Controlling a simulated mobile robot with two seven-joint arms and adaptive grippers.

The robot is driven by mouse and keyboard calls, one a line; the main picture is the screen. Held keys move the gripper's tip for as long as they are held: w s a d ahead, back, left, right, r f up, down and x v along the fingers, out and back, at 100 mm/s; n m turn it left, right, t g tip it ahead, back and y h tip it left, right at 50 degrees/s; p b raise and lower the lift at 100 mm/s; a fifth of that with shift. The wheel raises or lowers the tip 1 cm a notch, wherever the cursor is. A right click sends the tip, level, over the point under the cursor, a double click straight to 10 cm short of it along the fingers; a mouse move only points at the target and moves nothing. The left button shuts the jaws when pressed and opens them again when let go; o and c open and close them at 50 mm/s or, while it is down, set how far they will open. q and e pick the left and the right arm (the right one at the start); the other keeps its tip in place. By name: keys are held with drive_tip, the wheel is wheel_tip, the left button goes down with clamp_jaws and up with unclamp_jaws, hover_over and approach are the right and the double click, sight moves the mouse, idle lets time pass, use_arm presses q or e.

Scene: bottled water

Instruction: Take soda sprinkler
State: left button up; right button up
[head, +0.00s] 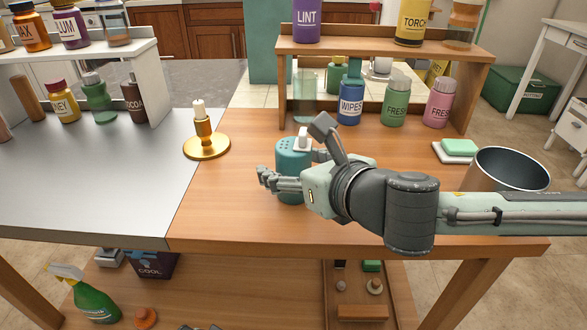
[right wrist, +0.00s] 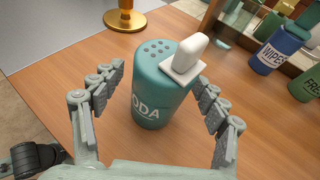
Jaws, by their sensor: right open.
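The soda sprinkler is a teal canister (head: 291,160) standing upright on the wooden tabletop in the head view, partly hidden behind my right gripper. In the right wrist view the teal soda sprinkler (right wrist: 158,100) shows a perforated top and the letters "ODA". A small white block-like piece (right wrist: 187,57) sits at its top edge. My right gripper (head: 283,165) is open, with its fingers on either side of the canister. In the right wrist view the right gripper (right wrist: 160,95) has a finger at each side, and gaps seem to show beside the canister. My left gripper is not in view.
A gold candle holder (head: 206,146) stands left of the sprinkler. A dark pot (head: 511,170) and a green sponge (head: 459,147) are at right. The metal surface (head: 90,190) at left is largely clear.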

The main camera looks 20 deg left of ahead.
drive_tip(key=c, duration=1.4)
drive_tip(key=shift+r, duration=0.1)
